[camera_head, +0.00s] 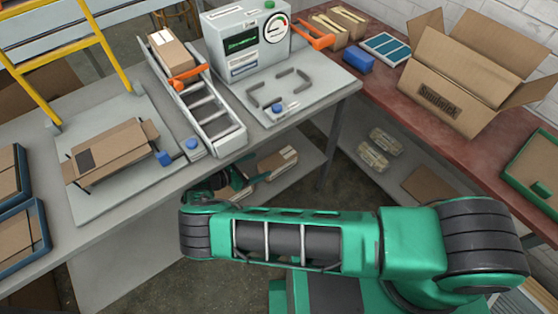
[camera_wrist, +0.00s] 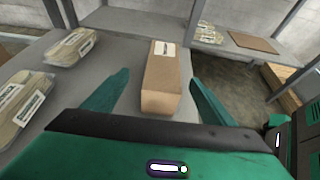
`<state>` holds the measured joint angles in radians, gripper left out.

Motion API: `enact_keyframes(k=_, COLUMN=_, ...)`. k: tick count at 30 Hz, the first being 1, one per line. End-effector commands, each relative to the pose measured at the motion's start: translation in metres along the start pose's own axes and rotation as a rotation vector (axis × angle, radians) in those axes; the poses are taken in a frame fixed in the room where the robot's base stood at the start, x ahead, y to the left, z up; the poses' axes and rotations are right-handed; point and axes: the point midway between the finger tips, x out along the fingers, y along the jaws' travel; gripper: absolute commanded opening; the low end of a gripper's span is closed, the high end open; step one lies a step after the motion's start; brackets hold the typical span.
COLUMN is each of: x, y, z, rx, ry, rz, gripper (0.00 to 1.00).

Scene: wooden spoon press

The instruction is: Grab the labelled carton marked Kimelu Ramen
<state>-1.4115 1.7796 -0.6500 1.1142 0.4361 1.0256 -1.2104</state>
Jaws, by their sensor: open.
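A brown carton (camera_wrist: 163,82) with a white label on its far top end lies on the grey lower shelf in the wrist view. Its label is too small to read, so I cannot confirm the name Kimelu Ramen. My gripper (camera_wrist: 159,77) is open, with one green finger on each side of the carton and a gap on both sides. In the head view the carton (camera_head: 280,158) shows on the shelf under the grey bench, beyond my gripper (camera_head: 240,185), which is partly hidden by my arm.
Clear labelled packs (camera_wrist: 70,47) lie on the shelf at left in the wrist view. Grey shelf posts (camera_wrist: 188,27) stand near the carton. Another carton (camera_head: 172,50) lies on the roller rack above. An open box (camera_head: 465,75) stands on the red bench.

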Motion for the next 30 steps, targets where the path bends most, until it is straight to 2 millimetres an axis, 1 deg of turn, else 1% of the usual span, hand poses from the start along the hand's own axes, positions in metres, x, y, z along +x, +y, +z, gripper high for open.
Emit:
enact_keyframes(k=1, x=0.011, y=-0.002, z=0.001, rx=0.001, ry=-0.002, rz=-0.008, gripper=0.78)
enact_keyframes(k=6, x=0.039, y=-0.003, z=0.002, rx=0.003, ry=-0.001, rz=-0.011, gripper=0.78)
enact_keyframes(k=14, x=0.058, y=-0.005, z=0.002, rx=0.005, ry=-0.001, rz=-0.012, gripper=0.78)
enact_keyframes(k=21, x=0.091, y=-0.008, z=0.001, rx=0.004, ry=-0.002, rz=-0.013, gripper=0.78)
enact_keyframes(k=24, x=0.099, y=-0.008, z=0.001, rx=0.004, ry=-0.001, rz=-0.011, gripper=0.78)
enact_keyframes(k=30, x=0.1, y=-0.007, z=0.001, rx=0.004, ry=0.0, rz=-0.01, gripper=0.78)
